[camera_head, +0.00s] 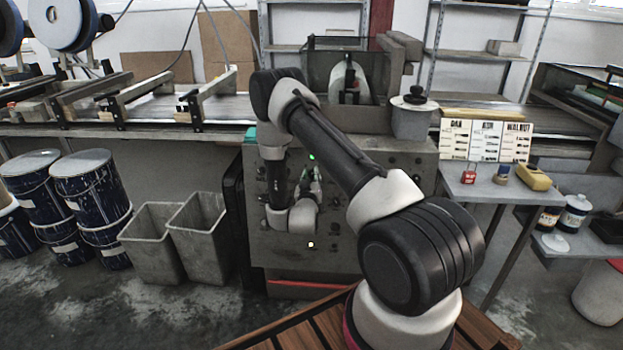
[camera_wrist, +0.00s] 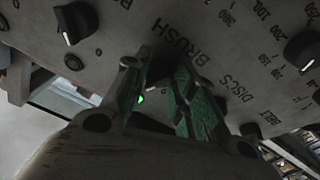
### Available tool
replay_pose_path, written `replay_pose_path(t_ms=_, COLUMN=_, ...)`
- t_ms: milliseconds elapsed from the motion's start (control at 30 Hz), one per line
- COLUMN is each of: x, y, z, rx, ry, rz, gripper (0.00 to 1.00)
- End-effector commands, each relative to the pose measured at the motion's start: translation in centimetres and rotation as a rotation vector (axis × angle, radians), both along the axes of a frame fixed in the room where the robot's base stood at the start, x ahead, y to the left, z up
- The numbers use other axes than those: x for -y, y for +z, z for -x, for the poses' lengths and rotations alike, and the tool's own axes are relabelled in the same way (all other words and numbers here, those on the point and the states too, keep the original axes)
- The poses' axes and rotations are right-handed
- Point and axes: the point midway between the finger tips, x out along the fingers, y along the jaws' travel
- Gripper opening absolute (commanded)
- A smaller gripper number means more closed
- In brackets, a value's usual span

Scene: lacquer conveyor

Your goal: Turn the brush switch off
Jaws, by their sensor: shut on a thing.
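The grey control panel (camera_head: 385,165) faces me below the conveyor, and it fills the wrist view. There the word BRUSH (camera_wrist: 175,38) is printed just past my fingertips. My gripper (camera_wrist: 162,68) is at the panel beside this word, its green-padded fingers shut on the brush switch. The switch itself is hidden between the fingers, so its position cannot be told. A green light (camera_wrist: 141,98) glows close by the left finger. In the head view my gripper (camera_head: 312,180) is at the panel front, partly covered by my arm.
In the wrist view, a black knob (camera_wrist: 76,22) is at upper left and another knob (camera_wrist: 304,48) at right. Grey bins (camera_head: 150,240) and dark drums (camera_head: 95,195) stand left of the panel. A small table (camera_head: 490,190) stands to the right.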

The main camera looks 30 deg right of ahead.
Motion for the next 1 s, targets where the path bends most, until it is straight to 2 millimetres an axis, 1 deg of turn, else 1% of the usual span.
replay_pose_path(t_ms=600, x=0.16, y=-0.06, z=0.19, rx=-0.314, ry=0.104, rz=0.459, gripper=0.02)
replay_pose_path(t_ms=800, x=0.22, y=-0.01, z=0.20, rx=-0.396, ry=0.131, rz=0.581, gripper=0.02)
replay_pose_path(t_ms=1000, x=0.24, y=0.03, z=0.23, rx=-0.453, ry=0.149, rz=0.666, gripper=0.02)
